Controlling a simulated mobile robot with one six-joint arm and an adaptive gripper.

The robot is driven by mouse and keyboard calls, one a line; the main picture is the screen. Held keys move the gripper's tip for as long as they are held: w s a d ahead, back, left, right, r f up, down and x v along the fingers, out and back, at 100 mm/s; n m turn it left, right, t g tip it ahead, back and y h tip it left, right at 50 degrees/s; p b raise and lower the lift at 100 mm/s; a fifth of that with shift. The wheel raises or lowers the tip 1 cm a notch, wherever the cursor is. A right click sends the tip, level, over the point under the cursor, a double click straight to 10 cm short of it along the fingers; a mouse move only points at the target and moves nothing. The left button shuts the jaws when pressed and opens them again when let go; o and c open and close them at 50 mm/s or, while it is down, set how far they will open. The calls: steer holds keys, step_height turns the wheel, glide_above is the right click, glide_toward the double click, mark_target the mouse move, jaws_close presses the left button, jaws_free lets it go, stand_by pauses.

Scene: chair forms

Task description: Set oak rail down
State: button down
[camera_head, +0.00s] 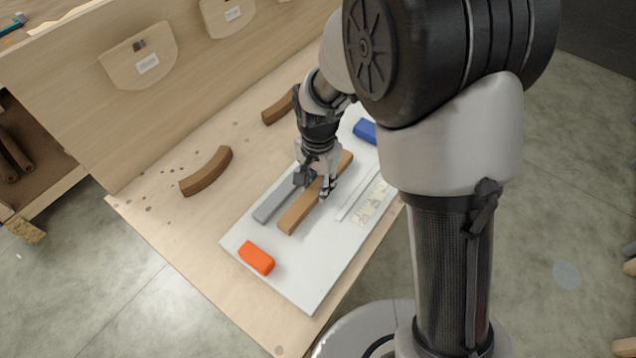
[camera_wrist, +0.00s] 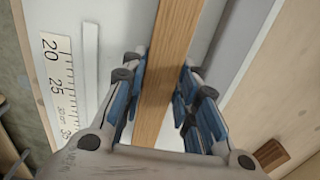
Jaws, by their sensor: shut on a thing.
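The oak rail (camera_head: 298,213) is a straight light-brown bar lying along the white board (camera_head: 300,281), between a grey bar and a ruler. My gripper (camera_head: 328,184) points down over the rail near its middle, with its fingers on either side of it. In the wrist view the rail (camera_wrist: 172,50) runs lengthwise between the blue-padded fingers of my gripper (camera_wrist: 160,100). My gripper is shut on the rail. The rail looks level and on or very close to the board; I cannot tell whether it touches.
A grey bar (camera_head: 272,203) lies parallel to the rail at its left. An orange block (camera_head: 257,258) and a blue block (camera_head: 365,131) sit at the board's ends. A ruler (camera_head: 372,201) lies at the right. A curved brown piece (camera_head: 206,172) rests on the bench (camera_head: 150,207).

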mark_target(319, 185)
steer(key=c, duration=1.5)
jaws_free()
steer(key=shift+f, duration=0.1)
steer(key=shift+c, duration=0.2)
step_height(319, 185, up, 13)
steer(key=p, duration=0.5)
steer(key=s+d+r+n+t, duration=0.2)
steer(key=s+d+r+n, duration=0.2)
steer(key=s+d+r, duration=0.6)
steer(key=s+d+r+n+t, duration=0.2)
steer(key=s+r+n, duration=0.1)
steer(key=s, duration=0.6)
steer(key=shift+s+d+n+t, duration=0.3)
steer(key=shift+s, duration=0.05)
